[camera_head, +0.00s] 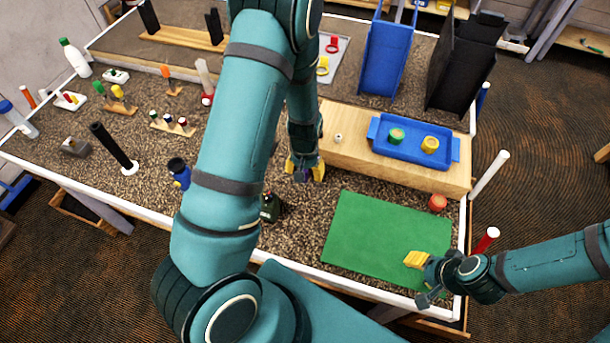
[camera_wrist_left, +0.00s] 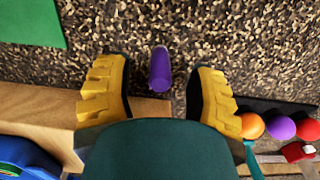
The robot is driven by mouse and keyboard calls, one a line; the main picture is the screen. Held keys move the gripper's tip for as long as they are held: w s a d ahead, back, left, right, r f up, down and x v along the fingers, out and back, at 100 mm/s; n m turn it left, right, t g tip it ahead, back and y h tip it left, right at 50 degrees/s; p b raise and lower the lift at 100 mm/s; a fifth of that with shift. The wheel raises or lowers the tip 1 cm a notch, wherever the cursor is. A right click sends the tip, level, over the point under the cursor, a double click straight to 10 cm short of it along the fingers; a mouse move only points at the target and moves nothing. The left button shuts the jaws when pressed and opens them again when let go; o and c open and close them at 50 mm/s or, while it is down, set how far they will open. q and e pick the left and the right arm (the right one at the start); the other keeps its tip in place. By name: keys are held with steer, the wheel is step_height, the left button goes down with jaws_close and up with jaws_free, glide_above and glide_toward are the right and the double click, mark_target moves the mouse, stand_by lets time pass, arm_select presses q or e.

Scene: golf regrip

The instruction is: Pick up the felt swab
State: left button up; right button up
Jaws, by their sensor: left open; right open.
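A small purple cylinder (camera_wrist_left: 160,70) lies on the speckled bench top in the left wrist view, between the yellow fingers of my left gripper (camera_wrist_left: 160,82) and apart from both. I cannot tell for certain that it is the felt swab. In the head view my left gripper (camera_head: 304,170) points down beside the wooden block, partly behind my own arm. It is open and empty. My right gripper (camera_head: 416,260) is open and empty near the right edge of the green mat (camera_head: 375,238).
A wooden block (camera_head: 350,158) bears a blue tray (camera_head: 400,150) with a green and a yellow round piece. A dark bottle (camera_head: 269,207) stands close to my left arm. Orange, purple and red balls (camera_wrist_left: 280,127) show at the right of the wrist view. The green mat is mostly bare.

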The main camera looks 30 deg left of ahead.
arm_select(q)
steer(key=shift+f, duration=0.1)
jaws_close()
stand_by(0.3)
